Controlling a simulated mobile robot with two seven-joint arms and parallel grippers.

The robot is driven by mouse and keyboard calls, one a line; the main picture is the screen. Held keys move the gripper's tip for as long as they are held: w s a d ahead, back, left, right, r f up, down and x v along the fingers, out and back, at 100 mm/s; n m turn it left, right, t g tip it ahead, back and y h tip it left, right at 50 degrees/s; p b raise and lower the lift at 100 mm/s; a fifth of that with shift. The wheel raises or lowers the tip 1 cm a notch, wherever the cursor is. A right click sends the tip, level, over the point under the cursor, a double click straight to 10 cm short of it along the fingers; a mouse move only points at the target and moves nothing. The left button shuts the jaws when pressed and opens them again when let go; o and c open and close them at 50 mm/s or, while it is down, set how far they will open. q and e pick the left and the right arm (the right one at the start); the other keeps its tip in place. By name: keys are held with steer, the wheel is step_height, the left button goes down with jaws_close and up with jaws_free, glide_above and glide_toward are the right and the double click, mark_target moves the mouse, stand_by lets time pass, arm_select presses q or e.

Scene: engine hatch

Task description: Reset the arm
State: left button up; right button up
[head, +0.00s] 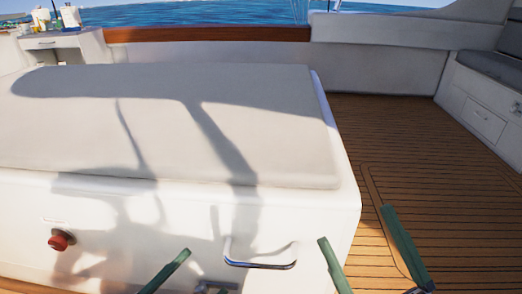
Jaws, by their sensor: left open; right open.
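My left gripper (168,269) shows at the bottom edge, with one green finger in view in front of the white engine hatch box; the rest of it is out of frame. My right gripper (355,225) shows two green fingers spread apart and empty, one before the box's right end and one over the wooden deck. The hatch box (120,208) has a grey cushion (250,120) on top. A metal handle (260,264) on its front lies between my two grippers, and neither is seen holding it.
A red knob (61,240) sits on the box front at the left. A dark metal fitting (215,287) is cut off below the handle. The teak deck (400,140) at the right is open. A white bench with drawers (485,115) stands at the far right, and a counter (60,42) at the back left.

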arm_select(q)
steer(key=s+d+r+m+h, duration=0.15)
steer(key=s+r+m, duration=0.25)
steer(key=r, duration=0.6)
steer(key=w+a+r+n+t+y+p, duration=0.35)
steer(key=n+t+y, duration=0.25)
steer(key=n, duration=0.2)
steer(key=w+a+f+n+g+y+p, duration=0.2)
steer(key=w+f+n+g+y+p, duration=0.4)
steer(key=p, duration=1.1)
arm_select(e)
steer(key=w+d+f+m+g+h, duration=0.3)
steer(key=w+f+m+g+h, duration=0.15)
steer(key=w+m+h, duration=0.4)
arm_select(q)
steer(key=s+a+f+n+g+y+p, duration=0.2)
steer(key=s+f+g+y+p, duration=0.2)
steer(key=s+p, duration=0.6)
steer(key=g+p, duration=0.2)
steer(key=p, duration=0.3)
steer(key=shift+s+a+f+p, duration=0.15)
steer(key=shift+s+f+p, duration=0.15)
steer(key=shift+s+f, duration=0.1)
arm_select(e)
steer(key=s+d+f+m+g+h, duration=0.1)
steer(key=s+f+g+h, duration=0.3)
steer(key=s, duration=0.7)
step_height(320, 180, down, 2)
steer(key=d+g, duration=0.1)
steer(key=g, duration=0.3)
